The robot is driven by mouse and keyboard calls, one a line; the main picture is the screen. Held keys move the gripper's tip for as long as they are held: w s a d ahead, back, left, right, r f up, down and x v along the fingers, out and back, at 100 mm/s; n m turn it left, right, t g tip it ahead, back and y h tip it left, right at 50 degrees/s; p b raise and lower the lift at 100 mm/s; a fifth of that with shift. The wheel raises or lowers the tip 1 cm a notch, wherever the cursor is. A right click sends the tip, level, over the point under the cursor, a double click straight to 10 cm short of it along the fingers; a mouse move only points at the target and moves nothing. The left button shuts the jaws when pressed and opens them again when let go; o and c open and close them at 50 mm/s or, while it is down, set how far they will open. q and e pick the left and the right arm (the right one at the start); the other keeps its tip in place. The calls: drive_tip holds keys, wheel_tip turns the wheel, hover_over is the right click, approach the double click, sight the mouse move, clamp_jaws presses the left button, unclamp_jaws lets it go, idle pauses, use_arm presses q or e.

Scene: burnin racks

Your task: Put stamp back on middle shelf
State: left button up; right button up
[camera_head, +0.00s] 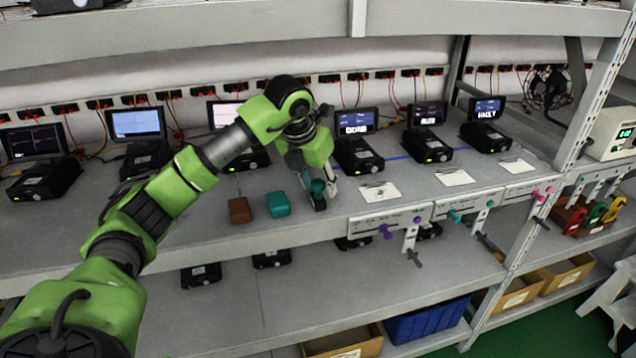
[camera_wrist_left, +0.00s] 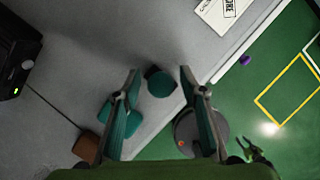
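A stamp with a teal round top (camera_wrist_left: 160,82) and dark base (camera_head: 319,202) stands near the front edge of the middle shelf (camera_head: 330,226). My left gripper (camera_head: 317,184) is over it, pointing down. In the left wrist view its open fingers (camera_wrist_left: 160,88) are on either side of the stamp top, with a small gap visible on each side. The fingers partly hide the stamp in the head view.
A teal block (camera_head: 277,204) and a brown block (camera_head: 238,210) lie left of the stamp. White cards (camera_head: 379,191) lie to its right. Several black devices with screens (camera_head: 357,153) stand behind. The upper shelf (camera_head: 250,22) hangs above. A blue bin (camera_head: 426,320) is below.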

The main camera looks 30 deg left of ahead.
sight(317, 180)
use_arm(q)
drive_tip(key=shift+r, duration=0.25)
drive_tip(key=b+v, duration=0.2)
drive_tip(key=v, duration=0.2)
drive_tip(key=shift+r, duration=0.2)
drive_tip(key=s+b, duration=0.4)
drive_tip(key=s, duration=0.8)
drive_tip(key=shift+s+d, duration=0.15)
drive_tip(key=shift+d, duration=0.25)
drive_tip(key=shift+r, duration=0.1)
